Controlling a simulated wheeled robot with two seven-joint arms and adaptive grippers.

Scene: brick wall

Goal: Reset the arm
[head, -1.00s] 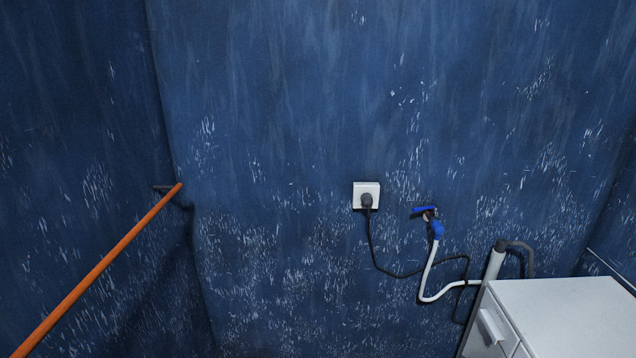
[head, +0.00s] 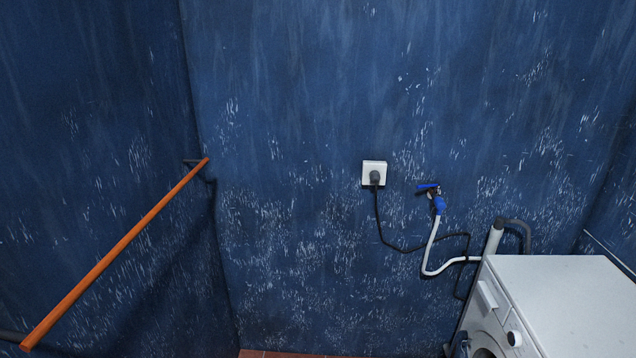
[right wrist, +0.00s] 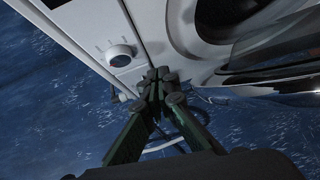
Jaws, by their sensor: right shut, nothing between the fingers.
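My right gripper (right wrist: 160,92) shows in the right wrist view, with its dark fingers brought together and nothing between them. It is close to the front of a white washing machine (right wrist: 98,22), beside its control knob (right wrist: 121,55); I cannot tell whether it touches the machine. The round door (right wrist: 265,40) of the machine is at the upper right of that view. In the head view the washing machine (head: 570,290) stands at the lower right. Neither of my grippers shows in the head view.
An orange rail (head: 120,248) runs along the left wall. A socket with a plug (head: 374,172) and a blue tap (head: 437,200) with a white hose (head: 430,250) are on the blue back wall. A strip of reddish floor (head: 290,354) shows at the bottom.

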